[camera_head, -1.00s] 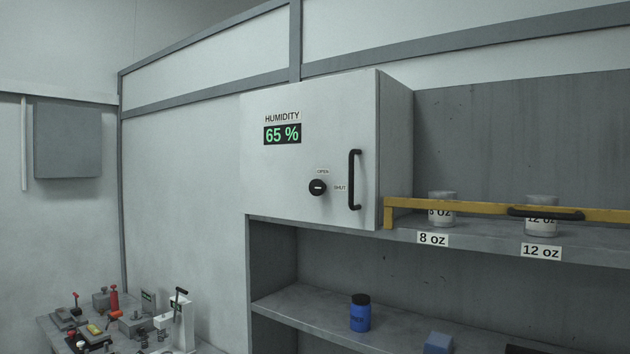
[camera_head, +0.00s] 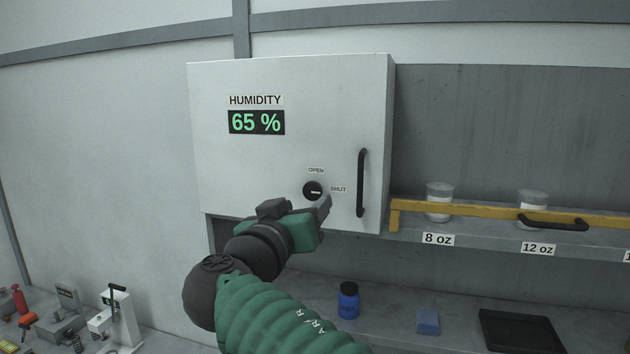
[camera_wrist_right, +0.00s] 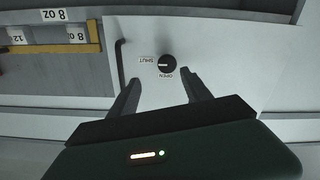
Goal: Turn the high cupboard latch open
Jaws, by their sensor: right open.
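The white high cupboard (camera_head: 225,165) has a round black latch knob (camera_head: 312,190) with a light bar pointing toward the SHUT label (camera_head: 338,189). The OPEN label (camera_head: 316,170) is above the knob. A black vertical door handle (camera_head: 361,183) is to its right, and the door is closed. My right gripper (camera_head: 318,207) is just below and in front of the knob, apart from it. In the right wrist view my right gripper (camera_wrist_right: 162,92) is open and empty, with the knob (camera_wrist_right: 167,64) beyond the gap between its fingertips. My left gripper is not in view.
A yellow rail (camera_head: 460,211) with a black handle (camera_head: 552,223) runs along the shelf right of the cupboard, in front of the cups. A blue jar (camera_head: 348,300), a blue block (camera_head: 427,320) and a black tray (camera_head: 520,330) are below. A cluttered bench is at lower left.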

